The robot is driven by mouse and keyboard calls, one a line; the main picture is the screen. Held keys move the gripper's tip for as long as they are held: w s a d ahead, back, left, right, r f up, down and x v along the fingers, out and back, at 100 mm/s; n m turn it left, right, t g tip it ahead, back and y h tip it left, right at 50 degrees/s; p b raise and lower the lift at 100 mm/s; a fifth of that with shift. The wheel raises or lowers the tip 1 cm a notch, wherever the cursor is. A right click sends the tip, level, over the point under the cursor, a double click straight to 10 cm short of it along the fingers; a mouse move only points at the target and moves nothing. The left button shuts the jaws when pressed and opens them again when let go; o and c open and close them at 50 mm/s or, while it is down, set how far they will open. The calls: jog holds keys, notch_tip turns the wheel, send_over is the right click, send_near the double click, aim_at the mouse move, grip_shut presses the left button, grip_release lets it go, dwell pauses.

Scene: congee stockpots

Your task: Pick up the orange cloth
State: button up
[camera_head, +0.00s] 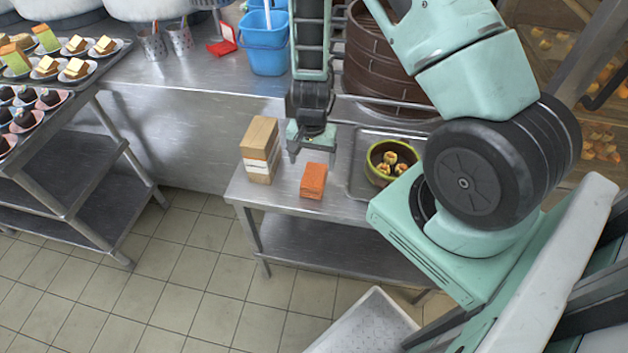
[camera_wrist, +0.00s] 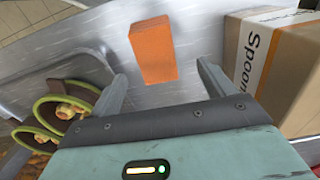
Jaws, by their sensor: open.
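The orange cloth (camera_head: 313,181) is a small folded block lying on the steel table (camera_head: 345,208), close to its front edge. In the wrist view the orange cloth (camera_wrist: 153,50) lies beyond the fingertips, roughly between their lines and a little left of centre. My gripper (camera_head: 309,152) is above and just behind the cloth in the head view, apart from it. Its two fingers show spread with nothing between them in the wrist view (camera_wrist: 162,85).
A cardboard box (camera_head: 260,150) marked "Spoon" stands left of the cloth. A green-rimmed bowl (camera_head: 390,162) of food sits on a tray (camera_head: 357,180) to the right. A brown steamer (camera_head: 375,65) and blue bucket (camera_head: 264,42) stand behind. Bare tabletop surrounds the cloth.

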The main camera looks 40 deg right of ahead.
aim_at(314, 175)
notch_tip(314, 175, down, 2)
jog(key=shift+f, duration=0.15)
jog(key=shift+s+f+p, duration=0.2)
jog(key=shift+f+p, duration=0.05)
jog(key=shift+f, duration=1.05)
jog(key=shift+s+f+p, duration=0.2)
jog(key=shift+f+p, duration=0.05)
jog(key=shift+f, duration=1.05)
jog(key=c, duration=1.1)
